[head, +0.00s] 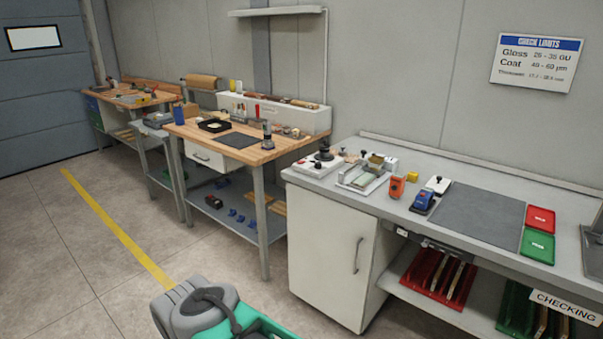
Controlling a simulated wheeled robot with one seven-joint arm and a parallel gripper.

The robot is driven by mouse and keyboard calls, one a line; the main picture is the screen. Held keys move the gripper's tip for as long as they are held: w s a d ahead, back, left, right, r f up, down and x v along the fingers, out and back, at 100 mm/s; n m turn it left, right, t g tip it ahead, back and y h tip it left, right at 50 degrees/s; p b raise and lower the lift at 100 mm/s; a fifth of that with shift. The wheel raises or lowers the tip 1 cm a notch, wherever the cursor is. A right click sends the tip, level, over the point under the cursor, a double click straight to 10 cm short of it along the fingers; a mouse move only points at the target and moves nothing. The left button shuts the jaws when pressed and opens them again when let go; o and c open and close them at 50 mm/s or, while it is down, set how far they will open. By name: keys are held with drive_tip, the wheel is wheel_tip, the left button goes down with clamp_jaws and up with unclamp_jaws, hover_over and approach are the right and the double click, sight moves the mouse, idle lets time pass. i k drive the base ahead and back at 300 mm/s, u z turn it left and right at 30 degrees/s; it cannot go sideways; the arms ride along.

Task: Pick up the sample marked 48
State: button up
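No mark reading 48 is legible in the head view, so I cannot tell which piece is the sample. Several thin panels stand in a red rack (422,272) on the shelf under the grey bench at right. More stand in a green rack (511,311) beside it, partly cut off and partly behind the CHECKING label. A small pale greenish piece (363,180) lies on a device on the bench top; its marking is too small to read. A grey and green part of my own body shows at the bottom; my gripper is not in view.
The grey bench (315,184) holds an orange gauge (397,187), a blue device (422,201), a dark mat (478,218), a red tray (539,219) and a green tray (537,246). A white cabinet (328,262) stands below. Wooden workbenches stand left; the floor (60,265) is clear.

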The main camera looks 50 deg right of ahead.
sight(364, 179)
drive_tip(key=u, duration=0.1)
drive_tip(key=i, duration=1.25)
drive_tip(key=z, duration=0.65)
drive_tip(key=i, duration=0.85)
drive_tip(key=z, duration=1.65)
drive_tip(key=i, duration=0.95)
drive_tip(key=z, duration=0.15)
